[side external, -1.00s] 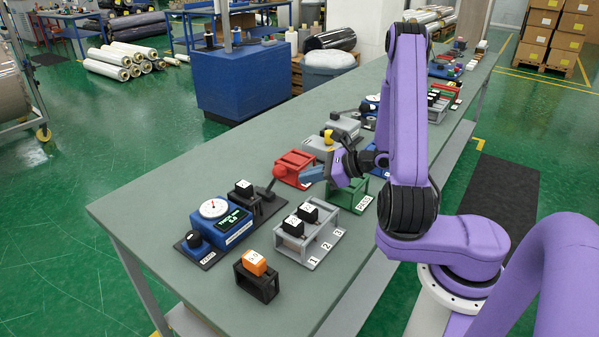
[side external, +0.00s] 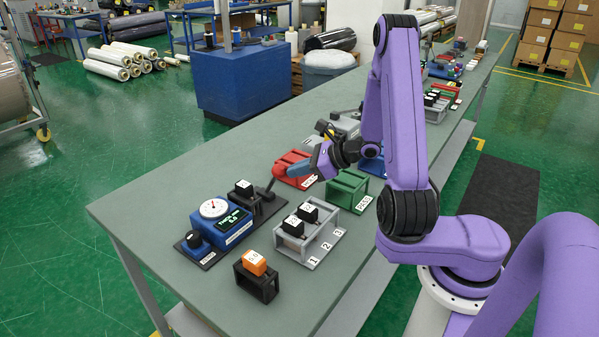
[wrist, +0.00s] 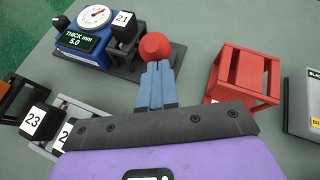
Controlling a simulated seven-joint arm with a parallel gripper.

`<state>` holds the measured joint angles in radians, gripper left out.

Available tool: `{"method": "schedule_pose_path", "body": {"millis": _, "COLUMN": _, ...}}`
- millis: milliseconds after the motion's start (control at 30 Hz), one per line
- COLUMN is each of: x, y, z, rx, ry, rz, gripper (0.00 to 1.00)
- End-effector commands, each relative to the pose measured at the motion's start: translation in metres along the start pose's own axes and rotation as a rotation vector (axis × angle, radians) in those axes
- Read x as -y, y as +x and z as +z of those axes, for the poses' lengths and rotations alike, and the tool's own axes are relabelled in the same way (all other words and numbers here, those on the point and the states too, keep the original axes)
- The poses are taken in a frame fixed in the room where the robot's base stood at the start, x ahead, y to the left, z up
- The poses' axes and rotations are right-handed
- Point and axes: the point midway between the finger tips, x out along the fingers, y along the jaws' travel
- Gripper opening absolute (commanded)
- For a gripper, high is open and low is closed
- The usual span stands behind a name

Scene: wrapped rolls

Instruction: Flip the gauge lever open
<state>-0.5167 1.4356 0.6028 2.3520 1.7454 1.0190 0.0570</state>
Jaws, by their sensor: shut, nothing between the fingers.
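The gauge (side external: 213,219) is a blue box with a white dial and a display on a dark base; it also shows in the wrist view (wrist: 84,42). A black block marked 21 (wrist: 124,26) sits in its holder beside the display. The gauge lever is dark with a red ball knob (wrist: 155,46), seen also in the side view (side external: 279,172). My gripper (wrist: 156,66) is shut and empty, its blue fingertips at the red knob, touching it or very close. The fingertips hide part of the lever in the wrist view.
A red stand (side external: 292,168) is just behind my gripper and a green stand (side external: 347,189) to its right. A grey rack (side external: 310,238) holds black blocks in front. An orange block (side external: 255,263) sits in a black holder. Bare table lies at the left.

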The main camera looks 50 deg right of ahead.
Motion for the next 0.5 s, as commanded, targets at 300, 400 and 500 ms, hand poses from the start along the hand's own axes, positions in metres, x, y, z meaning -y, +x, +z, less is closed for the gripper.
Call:
{"method": "schedule_pose_path", "body": {"millis": 300, "x": 0.010, "y": 0.008, "z": 0.021, "rx": -0.134, "ry": 0.039, "rz": 0.048, "gripper": 0.00}}
{"method": "schedule_pose_path", "body": {"millis": 400, "x": 0.014, "y": 0.011, "z": 0.027, "rx": -0.183, "ry": 0.055, "rz": 0.065, "gripper": 0.00}}
{"method": "schedule_pose_path", "body": {"millis": 500, "x": 0.017, "y": 0.015, "z": 0.033, "rx": -0.231, "ry": 0.071, "rz": 0.083, "gripper": 0.00}}
